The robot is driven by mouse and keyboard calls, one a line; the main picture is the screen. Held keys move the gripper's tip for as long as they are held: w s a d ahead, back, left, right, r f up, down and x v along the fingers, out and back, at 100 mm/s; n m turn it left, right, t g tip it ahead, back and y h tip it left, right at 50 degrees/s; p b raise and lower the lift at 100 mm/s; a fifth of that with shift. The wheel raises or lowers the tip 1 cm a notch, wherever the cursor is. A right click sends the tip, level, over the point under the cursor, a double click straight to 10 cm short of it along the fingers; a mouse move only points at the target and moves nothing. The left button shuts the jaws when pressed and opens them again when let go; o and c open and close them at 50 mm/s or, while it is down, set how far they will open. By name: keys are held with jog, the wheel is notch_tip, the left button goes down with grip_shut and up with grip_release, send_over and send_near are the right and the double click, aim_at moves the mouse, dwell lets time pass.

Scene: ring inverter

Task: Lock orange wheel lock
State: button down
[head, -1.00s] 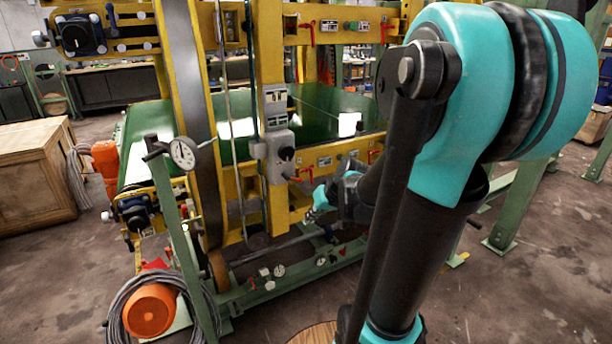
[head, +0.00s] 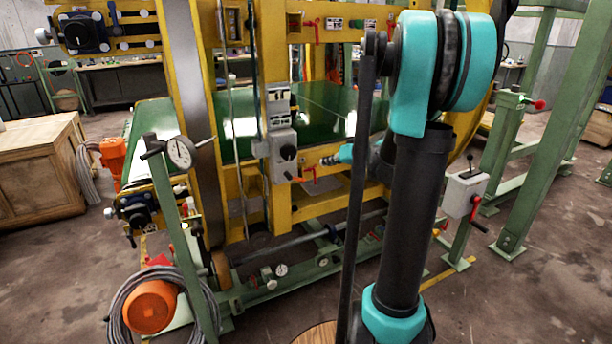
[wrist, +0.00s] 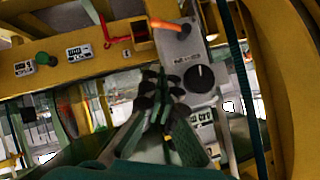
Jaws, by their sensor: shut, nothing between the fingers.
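A short orange lever (head: 303,177) sticks out from the lower end of a grey control box (head: 282,155) on the yellow frame. The lever also shows near the top of the wrist view (wrist: 170,25), with the box's black knob (wrist: 201,77) below it. No label reads as a wheel lock, so I cannot tell for certain that this lever is the lock. My gripper (head: 325,160) is just right of the box in the head view. In the wrist view my gripper (wrist: 156,78) has its fingers together and empty, beside the box and apart from the lever.
A red handle (wrist: 108,30) sits on the yellow beam (wrist: 75,60) beside the box in the wrist view. A dial gauge (head: 180,152) on a green post stands left. A grey box with a red-handled crank (head: 463,195) stands right.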

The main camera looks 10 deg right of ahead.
aim_at(295, 178)
jog(key=shift+w+a, duration=0.1)
jog(key=s+f+x, duration=0.2)
jog(key=x, duration=1)
jog(key=shift+w+a+f, duration=0.25)
jog(key=shift+a+f, duration=0.05)
jog(key=shift+f, duration=0.05)
